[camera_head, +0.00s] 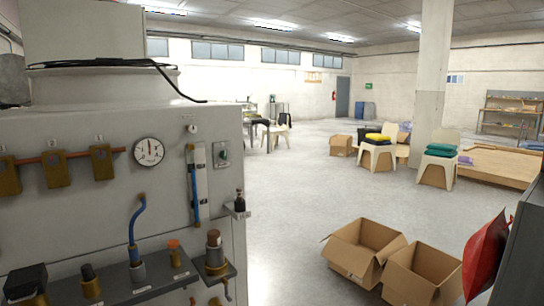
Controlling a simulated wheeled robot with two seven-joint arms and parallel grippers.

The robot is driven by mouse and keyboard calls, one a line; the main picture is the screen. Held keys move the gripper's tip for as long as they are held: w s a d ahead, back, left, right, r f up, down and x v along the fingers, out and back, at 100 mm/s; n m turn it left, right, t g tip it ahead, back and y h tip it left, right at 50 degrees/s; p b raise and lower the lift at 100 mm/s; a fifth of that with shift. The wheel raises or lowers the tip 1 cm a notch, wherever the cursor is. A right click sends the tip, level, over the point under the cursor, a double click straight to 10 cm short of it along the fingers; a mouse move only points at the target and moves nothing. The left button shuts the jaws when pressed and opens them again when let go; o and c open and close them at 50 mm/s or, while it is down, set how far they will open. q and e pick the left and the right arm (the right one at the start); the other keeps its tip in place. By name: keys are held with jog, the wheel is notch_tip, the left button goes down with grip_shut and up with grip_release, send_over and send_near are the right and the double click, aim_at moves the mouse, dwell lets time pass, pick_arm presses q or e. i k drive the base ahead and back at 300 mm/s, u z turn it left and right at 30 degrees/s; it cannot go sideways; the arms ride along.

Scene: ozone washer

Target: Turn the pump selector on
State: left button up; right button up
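The grey ozone washer cabinet (120,215) fills the left side of the head view. A small selector switch on a green-grey plate (222,154) is on the upper right of its front face. It may be the pump selector, but its label and setting are too small to read. A round dial gauge (149,151) is to its left. A clear vertical tube with a blue part (196,185) is between them. Neither of my grippers shows in this view.
A dark shelf (130,285) with valves and fittings juts out from the cabinet's lower front. Two open cardboard boxes (365,250) are on the floor at right, near a red object (485,255) and dark panel (525,250). The floor between is clear.

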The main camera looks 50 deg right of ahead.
aim_at(223, 154)
jog(key=z, duration=1.35)
